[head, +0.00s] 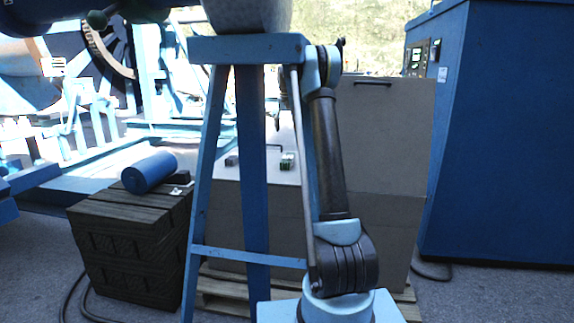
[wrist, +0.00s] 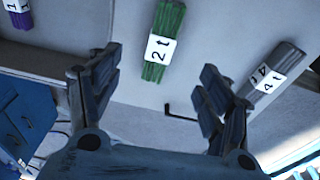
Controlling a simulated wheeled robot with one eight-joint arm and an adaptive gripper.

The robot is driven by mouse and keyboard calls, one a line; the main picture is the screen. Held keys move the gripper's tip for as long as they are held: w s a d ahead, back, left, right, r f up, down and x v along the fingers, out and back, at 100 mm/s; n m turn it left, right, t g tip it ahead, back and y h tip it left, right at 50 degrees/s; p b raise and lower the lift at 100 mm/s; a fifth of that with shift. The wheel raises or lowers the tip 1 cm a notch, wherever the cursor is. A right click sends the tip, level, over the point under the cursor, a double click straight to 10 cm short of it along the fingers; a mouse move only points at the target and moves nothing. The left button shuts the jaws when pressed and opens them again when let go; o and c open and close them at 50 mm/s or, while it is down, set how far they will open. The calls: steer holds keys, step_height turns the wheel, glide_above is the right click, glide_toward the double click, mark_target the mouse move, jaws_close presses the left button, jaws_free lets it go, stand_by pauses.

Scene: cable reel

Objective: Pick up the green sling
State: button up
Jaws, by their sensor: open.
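The green sling (wrist: 166,30) is a folded bundle with a white "2 t" label, at the top middle of the wrist view. It lies on a pale surface and its top end is cut off by the frame edge. In the head view a small green bundle with a pale band, seemingly the same sling (head: 287,161), lies on the large box behind the blue stand. My gripper (wrist: 158,76) is open and empty in the wrist view, its fingers apart, with the sling beyond the gap between them. In the head view my gripper is not clearly visible.
A purple sling (wrist: 18,14) marked "1 t" and a grey sling (wrist: 275,72) marked "4 t" lie either side of the green one. A black bent handle (wrist: 181,117) is nearby. A blue stand (head: 252,170) partly blocks the large box (head: 385,150); a blue cabinet (head: 500,140) stands right.

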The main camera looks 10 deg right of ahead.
mark_target(288, 156)
steer(key=w+f, duration=0.2)
steer(key=f, duration=0.4)
steer(key=w+f, duration=0.1)
steer(key=f, duration=0.5)
steer(key=w+d+f, duration=0.1)
steer(key=w+f, duration=0.1)
steer(key=f, duration=0.5)
steer(key=shift+w, duration=0.35)
steer(key=c, duration=1.5)
steer(key=shift+r, duration=0.2)
